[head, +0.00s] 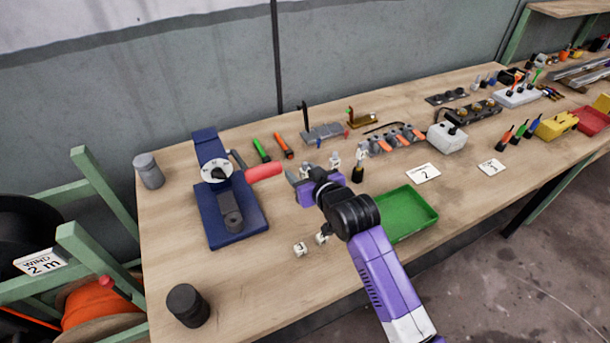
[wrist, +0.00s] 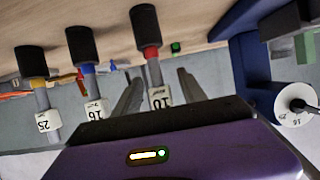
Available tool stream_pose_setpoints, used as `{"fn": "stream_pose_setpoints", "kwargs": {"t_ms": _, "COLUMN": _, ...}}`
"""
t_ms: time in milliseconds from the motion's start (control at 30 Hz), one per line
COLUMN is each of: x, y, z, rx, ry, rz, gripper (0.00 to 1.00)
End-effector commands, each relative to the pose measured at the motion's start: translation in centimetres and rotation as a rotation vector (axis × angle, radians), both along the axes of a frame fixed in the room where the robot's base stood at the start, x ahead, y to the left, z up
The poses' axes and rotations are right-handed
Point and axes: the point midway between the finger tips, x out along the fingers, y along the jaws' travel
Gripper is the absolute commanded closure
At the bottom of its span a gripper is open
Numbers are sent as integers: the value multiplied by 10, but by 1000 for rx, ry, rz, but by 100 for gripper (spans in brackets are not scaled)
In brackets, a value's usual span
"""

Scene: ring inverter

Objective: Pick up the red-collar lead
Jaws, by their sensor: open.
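The red-collar lead (wrist: 152,53) has a black end, a red band and a white tag reading 10. In the wrist view it lies between the two fingers of my gripper (wrist: 158,88), which are apart with the lead not clamped. The blue-collar lead (wrist: 88,68), tagged 16, and the yellow-collar lead (wrist: 36,82), tagged 25, stand beside it to the left. In the head view my gripper (head: 298,174) is low over the bench; I cannot make out the red collar there.
A blue press (head: 228,212) with a red handle (head: 264,171) stands left of my gripper. A green tray (head: 424,205) lies to the right, partly behind my arm. A black cylinder (head: 187,305) stands at the front left.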

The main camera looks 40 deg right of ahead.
Motion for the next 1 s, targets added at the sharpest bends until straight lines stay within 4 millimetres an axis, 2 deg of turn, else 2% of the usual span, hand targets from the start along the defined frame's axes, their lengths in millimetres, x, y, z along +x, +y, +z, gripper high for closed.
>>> {"fn": "stream_pose_setpoints", "kwargs": {"t_ms": 133, "x": 12, "y": -4, "z": -4, "rx": 1, "ry": 0, "rz": 0, "gripper": 51}}
{"fn": "stream_pose_setpoints", "kwargs": {"t_ms": 400, "x": 13, "y": -4, "z": -6, "rx": 0, "ry": -1, "rz": 0, "gripper": 51}}
{"fn": "stream_pose_setpoints", "kwargs": {"t_ms": 600, "x": 13, "y": -4, "z": -6, "rx": 0, "ry": -1, "rz": 0, "gripper": 90}}
{"fn": "stream_pose_setpoints", "kwargs": {"t_ms": 667, "x": 13, "y": -4, "z": -6, "rx": 0, "ry": -1, "rz": 0, "gripper": 100}}
{"fn": "stream_pose_setpoints", "kwargs": {"t_ms": 1000, "x": 13, "y": -4, "z": -5, "rx": -1, "ry": -2, "rz": 0, "gripper": 100}}
